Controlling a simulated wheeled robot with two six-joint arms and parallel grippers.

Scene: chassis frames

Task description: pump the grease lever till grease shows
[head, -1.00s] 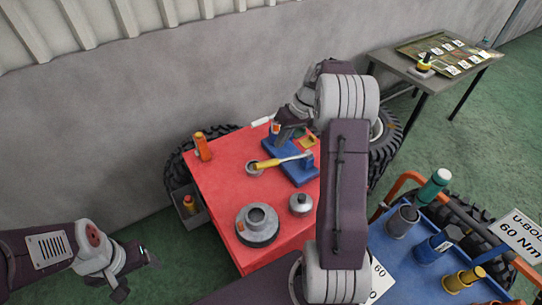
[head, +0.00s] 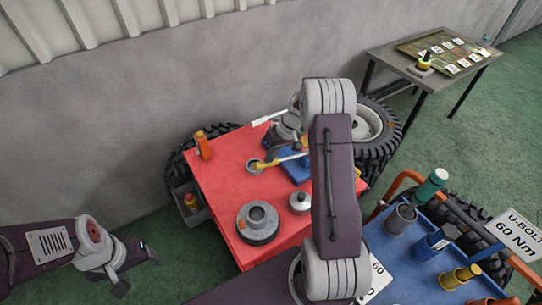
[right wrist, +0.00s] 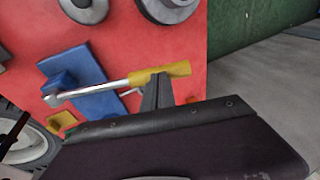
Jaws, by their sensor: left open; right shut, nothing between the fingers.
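The grease lever is a silver rod with a yellow handle (head: 267,163) on a blue base (head: 296,174) on the red bench top. In the right wrist view the yellow handle (right wrist: 165,73) and the blue base (right wrist: 88,80) show clearly, with the rod between them. My right gripper (head: 273,153) is shut and empty at the handle. In the wrist view its fingertips (right wrist: 158,80) overlap the handle; I cannot tell if they touch. My arm hides part of the base in the head view. I make out no grease. My left gripper (head: 134,270) is open and empty, left of the bench.
On the red bench (head: 215,190) stand an orange bottle (head: 203,145), a grey hub (head: 258,223) and a small round silver part (head: 300,201). A blue cart (head: 410,243) with sockets is at right. A grey table (head: 432,72) stands behind.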

